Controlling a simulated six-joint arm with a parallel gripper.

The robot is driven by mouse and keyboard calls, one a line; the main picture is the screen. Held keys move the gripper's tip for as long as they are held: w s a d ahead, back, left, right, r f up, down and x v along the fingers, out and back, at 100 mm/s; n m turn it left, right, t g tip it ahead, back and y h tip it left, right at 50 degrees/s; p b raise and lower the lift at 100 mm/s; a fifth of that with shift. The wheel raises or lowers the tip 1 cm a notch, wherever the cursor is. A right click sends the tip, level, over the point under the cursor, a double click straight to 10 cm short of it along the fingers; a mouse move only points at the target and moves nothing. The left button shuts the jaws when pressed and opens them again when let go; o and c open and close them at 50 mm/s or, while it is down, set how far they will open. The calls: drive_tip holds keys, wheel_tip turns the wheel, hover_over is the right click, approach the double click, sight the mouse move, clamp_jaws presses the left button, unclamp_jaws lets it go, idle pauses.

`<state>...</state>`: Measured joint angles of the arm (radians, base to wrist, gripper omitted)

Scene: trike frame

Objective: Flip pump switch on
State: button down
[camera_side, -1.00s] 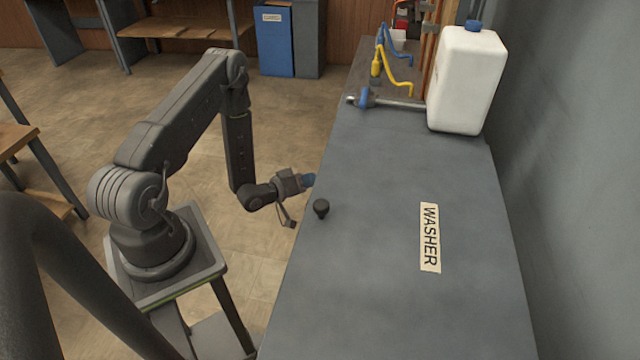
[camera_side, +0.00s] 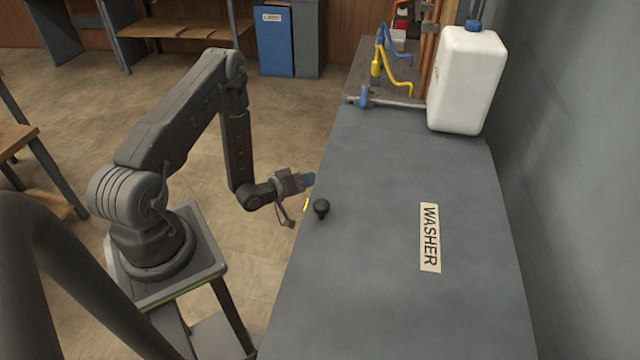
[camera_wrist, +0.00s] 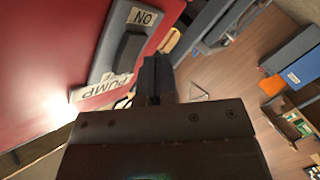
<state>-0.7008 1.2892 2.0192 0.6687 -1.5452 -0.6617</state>
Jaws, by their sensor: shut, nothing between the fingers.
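In the wrist view, a grey switch plate (camera_wrist: 122,50) sits on a red panel. It carries a dark rocker switch (camera_wrist: 130,52), an ON label (camera_wrist: 142,16) and a PUMP label (camera_wrist: 101,92), both upside down in this view. My gripper (camera_wrist: 157,62) is shut and empty, its fingertips beside the plate's edge; I cannot tell whether they touch the switch. In the side view my gripper (camera_side: 308,180) is at the left edge of the washer (camera_side: 375,210). The switch is hidden there, and a small yellow patch (camera_side: 306,204) shows just below the gripper.
A white jug (camera_side: 467,80), a metal bar (camera_side: 395,103) and yellow and blue tools (camera_side: 378,65) are at the far end.

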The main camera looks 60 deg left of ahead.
drive_tip(key=shift+s+a, duration=0.2)
drive_tip(key=shift+a, duration=0.05)
drive_tip(key=s+a, duration=0.3)
drive_tip(key=shift+s+a+r, duration=0.25)
drive_tip(key=shift+s+r, duration=0.05)
drive_tip(key=shift+r, duration=0.05)
idle(0.3)
drive_tip(key=shift+w, duration=0.1)
